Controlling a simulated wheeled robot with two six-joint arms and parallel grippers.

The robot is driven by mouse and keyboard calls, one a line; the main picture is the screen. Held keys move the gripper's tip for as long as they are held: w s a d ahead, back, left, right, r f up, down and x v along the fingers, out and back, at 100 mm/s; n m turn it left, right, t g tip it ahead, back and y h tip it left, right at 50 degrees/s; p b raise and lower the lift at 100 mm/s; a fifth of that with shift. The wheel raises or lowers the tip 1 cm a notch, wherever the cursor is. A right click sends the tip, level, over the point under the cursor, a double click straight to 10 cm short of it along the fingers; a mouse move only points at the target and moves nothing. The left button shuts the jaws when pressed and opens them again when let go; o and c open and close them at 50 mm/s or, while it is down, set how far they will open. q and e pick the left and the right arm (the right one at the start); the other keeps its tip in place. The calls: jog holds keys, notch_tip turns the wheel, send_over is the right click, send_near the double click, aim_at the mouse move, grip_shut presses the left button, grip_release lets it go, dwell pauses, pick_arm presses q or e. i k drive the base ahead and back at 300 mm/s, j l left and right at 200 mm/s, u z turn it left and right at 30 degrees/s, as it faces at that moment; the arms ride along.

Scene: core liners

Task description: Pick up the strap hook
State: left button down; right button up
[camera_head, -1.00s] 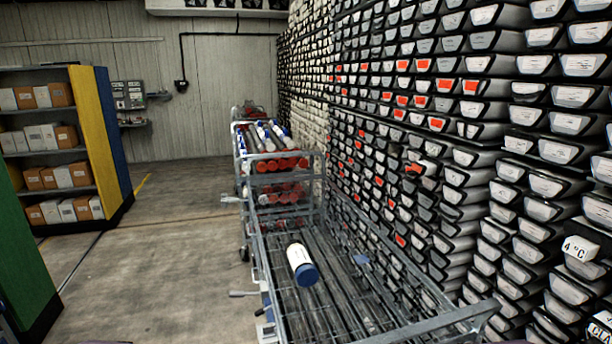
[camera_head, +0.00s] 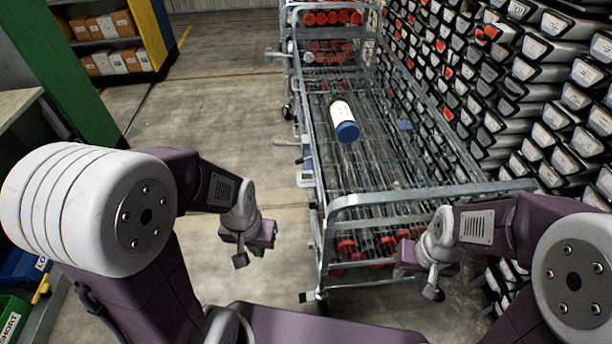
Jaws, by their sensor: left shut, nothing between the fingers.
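I cannot make out a strap hook for certain in the head view. My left gripper (camera_head: 243,254) hangs over bare floor left of the metal cart (camera_head: 350,203); it is shut and empty. My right gripper (camera_head: 422,280) is at the cart's near end, in front of its lower rack; its fingers are too small to judge. A white tube with a blue cap (camera_head: 343,120) lies on the cart's top bars. A small blue piece (camera_head: 404,125) lies to its right, too small to name.
Red-capped tubes (camera_head: 347,246) fill the cart's lower rack. A wall of stacked core trays (camera_head: 540,100) closes off the right. A bench (camera_head: 17,105), a blue bin (camera_head: 22,268) and a green bin (camera_head: 14,318) stand at the left. The floor (camera_head: 200,110) between is clear.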

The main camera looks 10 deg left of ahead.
aim_at(307, 177)
jog(key=k+j, duration=0.1)
jog(key=j, duration=0.25)
jog(key=k+j, duration=0.1)
jog(key=j, duration=0.25)
jog(key=k+j, duration=0.1)
jog(key=j, duration=0.25)
jog(key=i+j, duration=0.2)
jog(key=j, duration=0.15)
jog(key=i+j+z, duration=0.1)
jog(key=j, duration=0.2)
jog(key=i+j, duration=0.2)
jog(key=j, duration=0.15)
jog(key=i+j+z, duration=0.1)
jog(key=j, duration=0.25)
jog(key=i+j, duration=0.1)
jog(key=i, duration=0.45)
